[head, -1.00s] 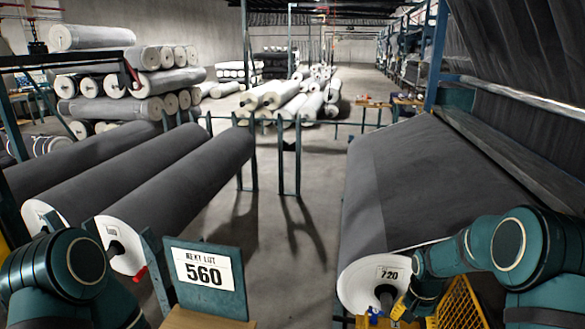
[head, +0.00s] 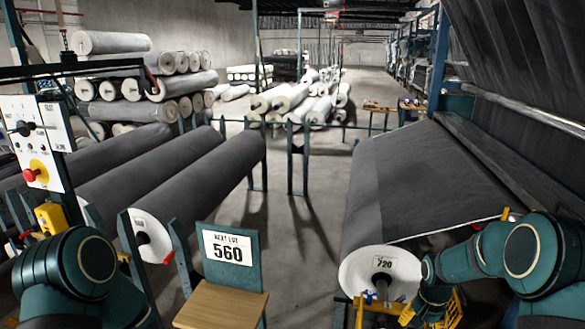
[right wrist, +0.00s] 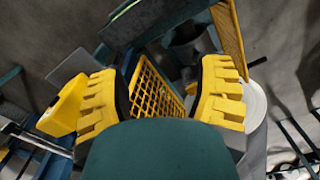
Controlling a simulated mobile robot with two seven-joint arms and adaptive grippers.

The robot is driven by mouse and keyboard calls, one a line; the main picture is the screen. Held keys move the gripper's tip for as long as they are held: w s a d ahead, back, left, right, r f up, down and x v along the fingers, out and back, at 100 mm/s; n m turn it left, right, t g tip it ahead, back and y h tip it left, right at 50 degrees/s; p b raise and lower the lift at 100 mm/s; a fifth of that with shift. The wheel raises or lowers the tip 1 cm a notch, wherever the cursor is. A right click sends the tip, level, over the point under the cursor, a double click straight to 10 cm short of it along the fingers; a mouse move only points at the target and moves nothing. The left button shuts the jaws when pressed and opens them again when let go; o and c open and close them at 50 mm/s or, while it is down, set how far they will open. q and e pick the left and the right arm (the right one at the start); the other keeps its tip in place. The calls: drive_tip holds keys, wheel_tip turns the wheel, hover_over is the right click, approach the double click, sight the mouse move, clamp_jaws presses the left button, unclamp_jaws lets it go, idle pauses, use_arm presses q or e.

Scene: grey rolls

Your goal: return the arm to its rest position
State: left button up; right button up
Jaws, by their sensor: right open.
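My right arm (head: 480,255) reaches in from the right of the head view. Its yellow-fingered gripper (head: 412,315) is low in the picture, beside the end of the roll marked 720 (head: 378,265) and apart from its core. In the right wrist view the two ridged yellow fingers of the gripper (right wrist: 157,95) stand wide apart with nothing held. A yellow mesh basket (right wrist: 158,88) shows beyond them. My left arm (head: 75,265) is bent at the lower left of the head view; its gripper is out of the picture.
A control panel (head: 35,140) with a red button stands at the left. Dark rolls (head: 200,175) lie on racks beside it. A "NEXT LOT 560" sign (head: 228,248) stands front centre. The grey floor (head: 300,225) between the rolls is clear.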

drive_tip(key=shift+n+y, duration=0.3)
drive_tip(key=s+a+f, duration=0.2)
drive_tip(key=s+f, duration=0.1)
drive_tip(key=shift+a+f, duration=0.25)
drive_tip(key=s+a+f+n+y, duration=0.1)
drive_tip(key=s+a+f+y, duration=0.1)
drive_tip(key=s+a+f, duration=0.6)
drive_tip(key=s+a+f+n+y, duration=0.1)
drive_tip(key=s+a+f, duration=0.2)
drive_tip(key=s+a, duration=0.35)
drive_tip(key=s+a+f+n, duration=0.15)
drive_tip(key=s+a, duration=0.25)
drive_tip(key=s, duration=0.5)
drive_tip(key=w+a+f+n+t+b, duration=0.1)
drive_tip(key=w+f+b, duration=0.4)
drive_tip(key=b, duration=0.5)
drive_tip(key=shift+w+a+f+t, duration=0.3)
drive_tip(key=shift+w+a, duration=0.1)
drive_tip(key=shift+w, duration=0.1)
use_arm(q)
wheel_tip(320, 180, down, 10)
drive_tip(key=s, duration=0.1)
drive_tip(key=shift+s+d+g, duration=0.25)
drive_tip(key=shift+s+g, duration=0.05)
use_arm(e)
drive_tip(key=shift+r+n, duration=0.1)
drive_tip(key=shift+n, duration=0.15)
drive_tip(key=shift+c, duration=0.2)
drive_tip(key=c, duration=0.3)
